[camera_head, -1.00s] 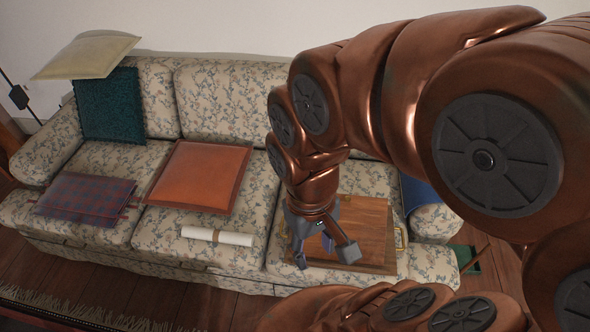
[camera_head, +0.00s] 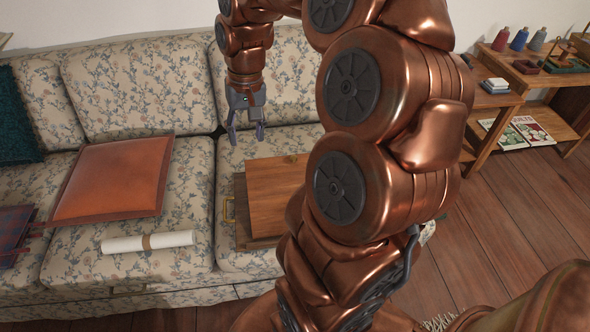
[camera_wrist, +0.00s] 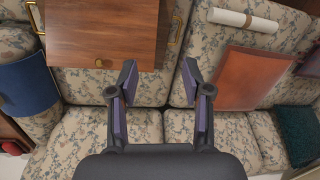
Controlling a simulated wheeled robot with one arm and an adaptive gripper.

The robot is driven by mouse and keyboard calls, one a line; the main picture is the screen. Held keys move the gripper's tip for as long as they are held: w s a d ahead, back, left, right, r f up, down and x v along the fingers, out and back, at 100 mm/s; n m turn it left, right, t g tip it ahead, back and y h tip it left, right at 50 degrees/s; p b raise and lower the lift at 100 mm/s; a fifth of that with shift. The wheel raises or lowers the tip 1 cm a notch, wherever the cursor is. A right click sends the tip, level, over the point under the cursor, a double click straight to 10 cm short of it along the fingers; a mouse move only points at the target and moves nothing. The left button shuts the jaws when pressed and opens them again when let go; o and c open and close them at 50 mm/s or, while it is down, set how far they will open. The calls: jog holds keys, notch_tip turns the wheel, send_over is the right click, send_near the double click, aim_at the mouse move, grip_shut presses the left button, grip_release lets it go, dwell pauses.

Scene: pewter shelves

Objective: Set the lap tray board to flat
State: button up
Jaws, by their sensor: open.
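The lap tray is a brown wooden tray (camera_head: 241,222) with brass side handles, lying on the right sofa seat. Its hinged board (camera_head: 275,192) appears raised at the back edge above the base; the exact angle is hard to tell. My arm hides the tray's right part in the head view. The wrist view shows the board (camera_wrist: 100,28) with a brass knob (camera_wrist: 101,62) near its sofa-back edge. My gripper (camera_head: 247,138) is open and empty, behind the tray near the backrest. In the wrist view its fingers (camera_wrist: 158,80) are apart, touching nothing.
An orange cushion (camera_head: 112,180) and a rolled white paper (camera_head: 148,241) lie left of the tray. Wooden shelves (camera_head: 500,100) stand at the right. The seat behind the tray is clear.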

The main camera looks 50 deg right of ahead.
jog(key=w+d+f+m+b, duration=0.1)
jog(key=d+f+m+b, duration=0.2)
jog(key=d+f+b, duration=0.5)
jog(key=m, duration=0.2)
send_near(294, 158)
jog(key=f, duration=0.1)
jog(key=shift+t, duration=0.4)
jog(key=f, duration=0.2)
jog(key=f+b, duration=0.1)
jog(key=f, duration=0.2)
jog(key=a+f+b, duration=0.1)
jog(key=f, duration=0.1)
jog(key=shift+f, duration=0.2)
grip_shut()
